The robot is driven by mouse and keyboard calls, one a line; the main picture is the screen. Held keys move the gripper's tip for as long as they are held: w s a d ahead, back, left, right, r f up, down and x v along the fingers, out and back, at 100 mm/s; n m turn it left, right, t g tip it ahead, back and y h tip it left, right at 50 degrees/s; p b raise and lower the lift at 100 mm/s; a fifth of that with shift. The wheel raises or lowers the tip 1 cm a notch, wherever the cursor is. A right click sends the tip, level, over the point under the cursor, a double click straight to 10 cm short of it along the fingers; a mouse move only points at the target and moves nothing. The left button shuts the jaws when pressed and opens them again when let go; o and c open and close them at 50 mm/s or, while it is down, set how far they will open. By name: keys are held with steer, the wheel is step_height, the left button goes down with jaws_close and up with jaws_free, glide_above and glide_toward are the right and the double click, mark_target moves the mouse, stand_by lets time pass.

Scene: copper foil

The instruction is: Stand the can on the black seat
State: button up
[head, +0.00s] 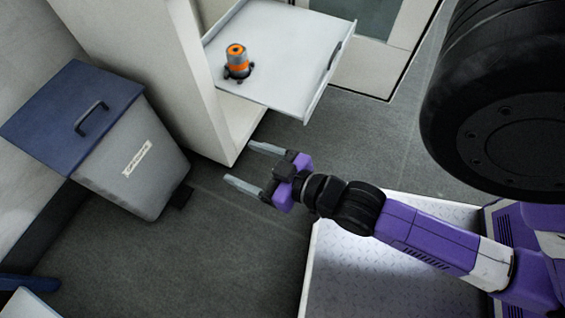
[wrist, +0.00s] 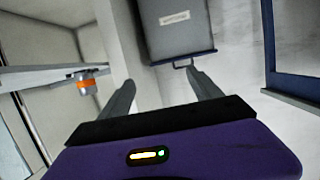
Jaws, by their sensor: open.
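The can (head: 237,53), grey with an orange top and an orange band, stands upright on the white drawer. Its foot is at a small black seat (head: 249,71) with short feet that stick out around it. The can appears to stand on the seat; how fully it sits there is too small to tell. The can also shows at the left in the wrist view (wrist: 86,84). My gripper (head: 242,165) is open and empty, below the drawer and apart from the can, in front of the cabinet. Its fingers point left in the head view.
The open white drawer (head: 285,50) juts from the cabinet (head: 160,50). A grey bin with a blue lid (head: 75,105) stands at the left. Grey floor (head: 215,235) lies free below my gripper. A blue-framed item (wrist: 292,80) shows at the right in the wrist view.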

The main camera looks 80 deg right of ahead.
steer(key=s+a+r+n+y, duration=0.3)
steer(key=s+a+r+y, duration=0.1)
steer(key=s+a, duration=0.4)
steer(key=shift+s+r+n+t+y, duration=0.3)
steer(key=shift+s+r+t, duration=0.1)
steer(key=shift+s+r, duration=0.15)
steer(key=shift+a+r, duration=0.1)
